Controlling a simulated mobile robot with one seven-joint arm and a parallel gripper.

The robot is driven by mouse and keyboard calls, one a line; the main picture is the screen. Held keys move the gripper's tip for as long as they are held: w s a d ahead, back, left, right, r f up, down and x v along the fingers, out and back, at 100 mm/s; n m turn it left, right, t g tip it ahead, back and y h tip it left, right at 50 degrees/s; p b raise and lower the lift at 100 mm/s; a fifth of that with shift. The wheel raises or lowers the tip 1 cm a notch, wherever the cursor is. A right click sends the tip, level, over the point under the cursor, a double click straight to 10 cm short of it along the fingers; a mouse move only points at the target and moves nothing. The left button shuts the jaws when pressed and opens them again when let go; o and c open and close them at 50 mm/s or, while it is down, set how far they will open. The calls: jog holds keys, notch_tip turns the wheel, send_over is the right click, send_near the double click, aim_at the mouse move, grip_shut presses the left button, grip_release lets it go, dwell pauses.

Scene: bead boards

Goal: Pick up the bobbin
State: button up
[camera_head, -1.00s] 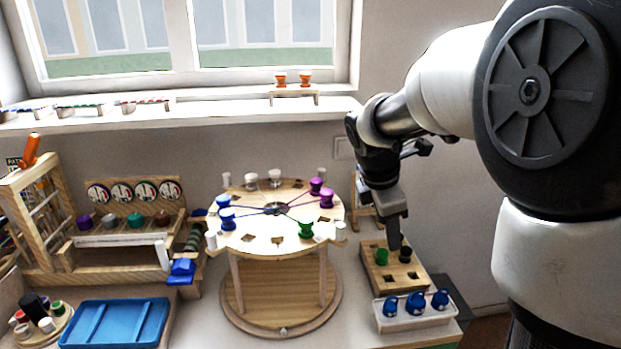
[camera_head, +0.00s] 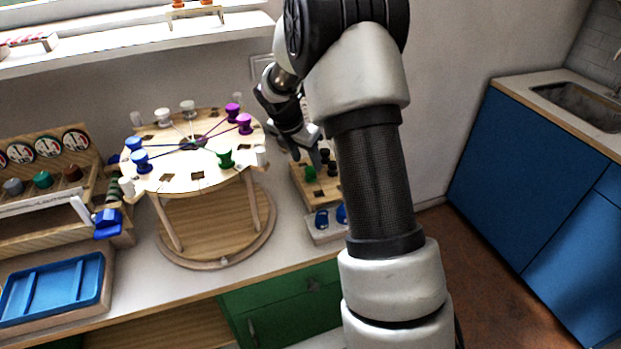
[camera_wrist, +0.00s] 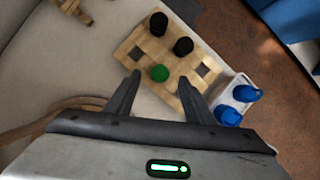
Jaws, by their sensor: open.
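A green bobbin (camera_head: 309,173) stands in a small wooden block with square holes (camera_head: 300,187), to the right of the round table. In the wrist view the green bobbin (camera_wrist: 160,73) shows between and just beyond my fingertips, with two black bobbins (camera_wrist: 158,24) (camera_wrist: 183,46) beside it in the block (camera_wrist: 136,42). My gripper (camera_head: 308,156) is open and above the block. It also shows in the wrist view (camera_wrist: 160,79), with nothing held between its fingers. My arm hides part of the block's right side in the head view.
A white tray with blue bobbins (camera_head: 318,238) adjoins the block. The round wooden table (camera_head: 180,180) carries purple, blue, green and white bobbins. A blue tray (camera_head: 50,285) lies at left. A blue cabinet with a sink (camera_head: 530,170) stands at right.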

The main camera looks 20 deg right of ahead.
aim_at(311, 169)
jog(key=shift+b+x, duration=0.4)
jog(key=shift+x, duration=2.6)
jog(key=shift+r, duration=0.1)
jog(key=c, duration=1.1)
